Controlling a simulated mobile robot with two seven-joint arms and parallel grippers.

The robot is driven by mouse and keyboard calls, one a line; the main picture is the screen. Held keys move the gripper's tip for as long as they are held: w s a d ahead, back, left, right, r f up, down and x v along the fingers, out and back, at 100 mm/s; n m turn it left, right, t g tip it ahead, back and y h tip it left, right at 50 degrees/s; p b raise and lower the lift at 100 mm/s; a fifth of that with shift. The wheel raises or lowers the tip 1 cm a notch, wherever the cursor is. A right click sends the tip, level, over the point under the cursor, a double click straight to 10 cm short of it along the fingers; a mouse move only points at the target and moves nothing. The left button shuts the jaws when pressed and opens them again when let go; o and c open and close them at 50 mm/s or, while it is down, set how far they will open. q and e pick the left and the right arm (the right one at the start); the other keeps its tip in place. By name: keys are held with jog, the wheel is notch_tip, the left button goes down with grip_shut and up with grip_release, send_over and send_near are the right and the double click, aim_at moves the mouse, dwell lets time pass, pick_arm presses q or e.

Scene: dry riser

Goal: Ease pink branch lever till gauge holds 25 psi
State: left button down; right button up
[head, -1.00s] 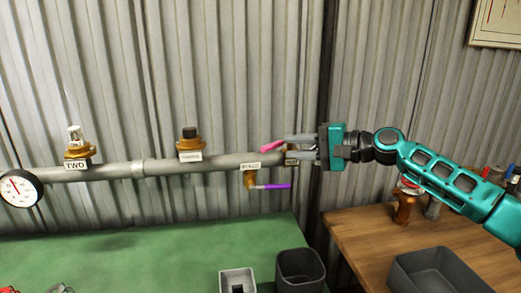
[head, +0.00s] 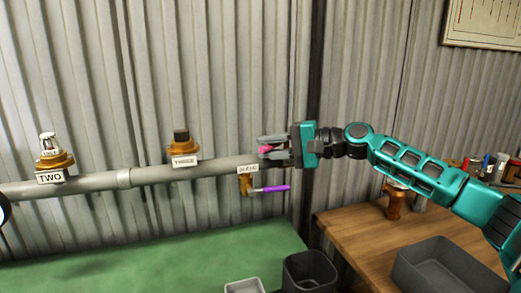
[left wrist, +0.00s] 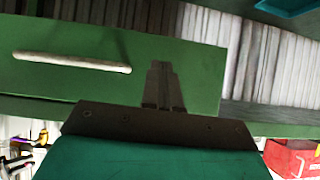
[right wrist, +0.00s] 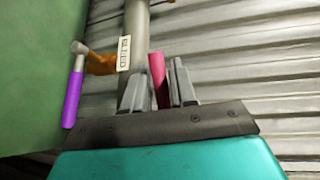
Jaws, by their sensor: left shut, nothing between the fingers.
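The pink branch lever (head: 265,149) is at the right end of the grey pipe (head: 205,168). My right gripper (head: 272,148) is there with one finger on each side of it. In the right wrist view the pink lever (right wrist: 158,78) stands between the fingers (right wrist: 160,92); whether they press on it is unclear. The gauge (head: 3,211) is cut off at the left edge of the head view, and its reading is hidden. My left gripper (left wrist: 163,85) is shut and empty, seen only in the left wrist view, over a green surface (left wrist: 110,80).
A purple lever (head: 272,189) hangs just below the pipe, near my right gripper. Brass fittings labelled TWO (head: 50,165) and THREE (head: 182,148) stand on the pipe. A green bench top (head: 150,255), dark bins (head: 310,270) and a wooden table (head: 370,235) lie below.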

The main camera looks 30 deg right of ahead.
dwell(0.4)
grip_shut()
